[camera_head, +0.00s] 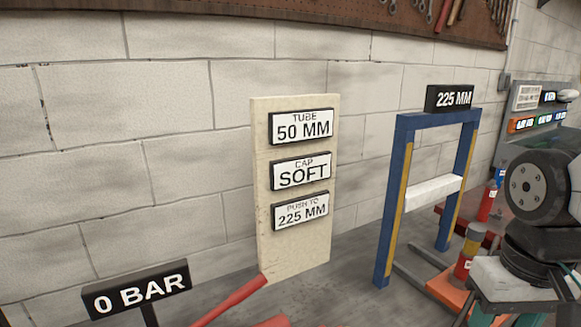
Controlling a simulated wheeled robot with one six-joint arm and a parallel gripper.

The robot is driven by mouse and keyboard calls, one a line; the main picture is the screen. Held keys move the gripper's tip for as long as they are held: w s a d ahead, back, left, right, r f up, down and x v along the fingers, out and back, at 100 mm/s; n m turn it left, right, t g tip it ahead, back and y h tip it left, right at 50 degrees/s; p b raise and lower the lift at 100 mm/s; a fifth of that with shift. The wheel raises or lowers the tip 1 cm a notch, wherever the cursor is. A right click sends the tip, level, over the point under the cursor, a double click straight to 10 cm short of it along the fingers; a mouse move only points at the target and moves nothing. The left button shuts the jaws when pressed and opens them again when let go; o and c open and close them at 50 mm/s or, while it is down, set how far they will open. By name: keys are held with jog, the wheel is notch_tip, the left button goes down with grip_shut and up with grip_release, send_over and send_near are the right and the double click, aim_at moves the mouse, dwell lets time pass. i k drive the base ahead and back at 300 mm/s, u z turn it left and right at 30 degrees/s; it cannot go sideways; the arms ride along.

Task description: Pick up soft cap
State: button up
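No object in view can be clearly told as the soft cap. A cream board (293,245) leans near the wall and carries three labels: "TUBE 50 MM", "CAP SOFT" (300,171) and "PUSH TO 225 MM". A red and yellow cylinder (467,252) stands upright at the right, and a red one (487,204) stands behind it. I cannot tell whether either is a cap. A dark jointed part of my arm fills the right edge and hides what is behind it. My gripper's fingertips do not show.
A blue press frame (388,210) with a pale crossbar (433,192) and a "225 MM" display (449,97) stands right of the board. A "0 BAR" display (138,290) and a red lever (230,302) are at the front left. Bare grey bench shows between board and frame.

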aim_at(474, 231)
jog(key=z, duration=0.55)
jog(key=k, duration=0.4)
jog(key=z, duration=1.1)
jog(key=i, duration=1.1)
jog(key=u, duration=0.85)
